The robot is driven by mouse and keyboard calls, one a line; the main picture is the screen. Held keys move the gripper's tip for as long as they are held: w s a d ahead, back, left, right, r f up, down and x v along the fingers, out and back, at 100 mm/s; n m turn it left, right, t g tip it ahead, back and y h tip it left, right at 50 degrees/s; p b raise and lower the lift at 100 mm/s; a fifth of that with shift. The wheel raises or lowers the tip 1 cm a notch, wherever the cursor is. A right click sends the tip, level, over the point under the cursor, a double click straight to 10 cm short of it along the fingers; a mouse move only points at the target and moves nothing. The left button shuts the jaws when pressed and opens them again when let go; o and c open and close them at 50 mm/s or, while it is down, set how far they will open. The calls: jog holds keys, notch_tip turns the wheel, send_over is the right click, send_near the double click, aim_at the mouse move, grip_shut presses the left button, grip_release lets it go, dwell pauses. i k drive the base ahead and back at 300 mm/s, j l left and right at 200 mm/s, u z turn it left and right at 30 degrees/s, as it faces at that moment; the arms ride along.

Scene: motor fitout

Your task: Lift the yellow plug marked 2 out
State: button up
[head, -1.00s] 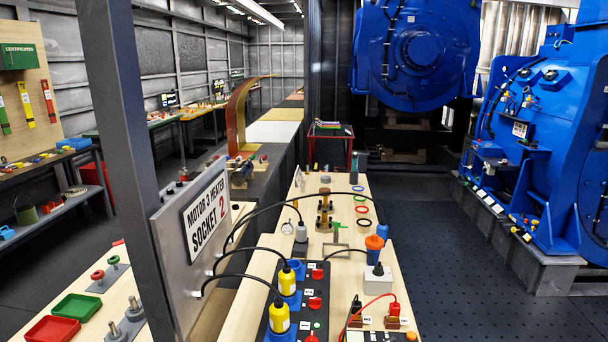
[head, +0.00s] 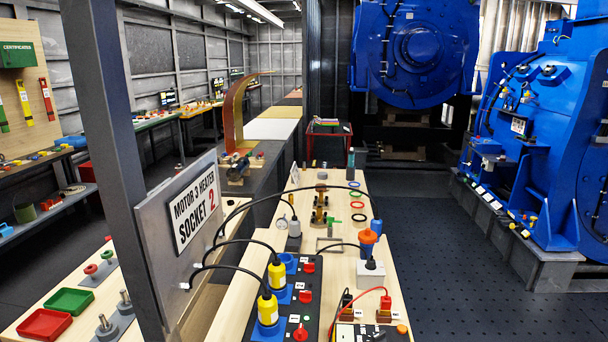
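Two yellow plugs with black cables stand upright in blue sockets on a dark panel (head: 284,333) on the wooden bench, low centre in the head view. The farther yellow plug is (head: 277,274); the nearer yellow plug is (head: 267,309). Each has a pale label, too small to read, so I cannot tell which is marked 2. Their cables arch left to a grey upright plate (head: 165,245) with a sign (head: 196,214) reading "MOTOR 3 HEATER SOCKET 2". My gripper is not in view.
Red knobs (head: 306,296) sit right of the plugs. A dark post (head: 112,130) stands left. Dark floor (head: 470,290) is clear to the right.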

aim_at(276, 269)
jog(key=j, duration=0.1)
jog(key=i+j, duration=0.25)
jog(key=j, duration=0.15)
jog(key=i+j+u, duration=0.15)
jog(key=j, duration=0.3)
jog(key=i+j, duration=0.35)
